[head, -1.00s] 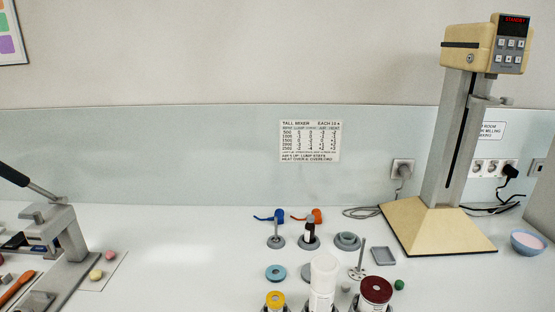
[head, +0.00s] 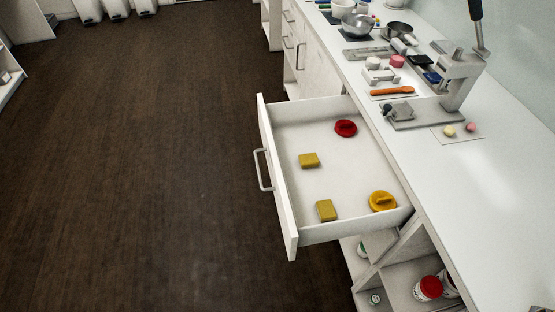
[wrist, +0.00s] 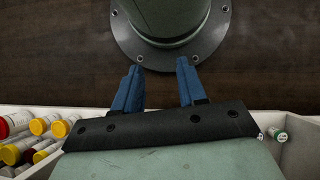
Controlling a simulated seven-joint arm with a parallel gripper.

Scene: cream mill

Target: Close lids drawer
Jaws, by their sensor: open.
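The lids drawer (head: 335,168) stands pulled out from under the white counter in the head view, its front panel and bar handle (head: 262,170) facing the dark floor to the left. Inside lie a red lid (head: 346,128), a yellow lid (head: 383,201) and two mustard-yellow blocks (head: 309,160). My gripper (wrist: 156,88) shows only in the wrist view. Its two blue fingers are apart with nothing between them, above the dark floor and near my round base. The drawer cannot be made out in the wrist view.
The counter (head: 490,190) holds a press (head: 455,80), an orange tool (head: 392,91) and bowls. Open shelves with jars (head: 428,288) lie below the drawer. The floor (head: 150,170) left of the drawer is clear. Bins of capped tubes (wrist: 38,128) show in the wrist view.

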